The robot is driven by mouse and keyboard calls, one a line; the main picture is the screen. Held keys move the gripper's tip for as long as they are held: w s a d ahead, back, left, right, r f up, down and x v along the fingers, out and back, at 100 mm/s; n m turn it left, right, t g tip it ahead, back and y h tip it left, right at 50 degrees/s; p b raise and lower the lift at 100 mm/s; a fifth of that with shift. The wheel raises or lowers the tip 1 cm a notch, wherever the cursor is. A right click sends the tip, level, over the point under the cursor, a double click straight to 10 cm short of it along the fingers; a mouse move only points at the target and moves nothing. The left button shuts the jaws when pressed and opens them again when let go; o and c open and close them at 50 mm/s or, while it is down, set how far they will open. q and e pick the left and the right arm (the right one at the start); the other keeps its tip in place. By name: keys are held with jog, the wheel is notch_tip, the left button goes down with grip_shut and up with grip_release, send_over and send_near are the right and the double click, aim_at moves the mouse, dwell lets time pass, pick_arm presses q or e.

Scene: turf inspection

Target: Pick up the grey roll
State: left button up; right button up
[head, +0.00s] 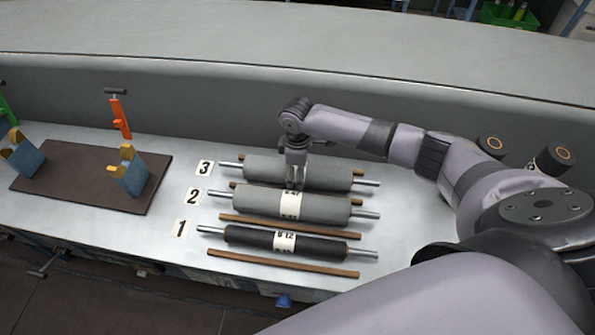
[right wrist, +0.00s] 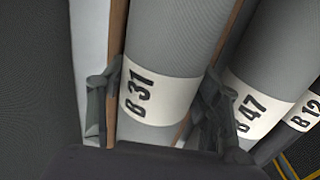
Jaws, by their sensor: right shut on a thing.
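A grey roll (head: 320,174) with metal shaft ends lies at the row marked 3. Its white band reads B 31 in the right wrist view (right wrist: 150,95). My right gripper (head: 294,178) comes down over this roll from above. In the right wrist view its two fingers (right wrist: 160,118) sit on either side of the band, shut on the roll. The roll still appears level with its wooden strips. A second grey roll (head: 325,207), banded B 47 (right wrist: 258,105), lies at the row marked 2. My left gripper is out of view.
A black roll (head: 255,237) banded B 12 lies at the row marked 1. Wooden strips (head: 285,263) run between the rolls. A brown mat (head: 80,165) with blue-and-yellow holders (head: 132,178) is at the left. A raised wall (head: 230,95) stands behind.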

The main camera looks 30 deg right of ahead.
grip_shut()
jog(key=shift+w+r, duration=0.1)
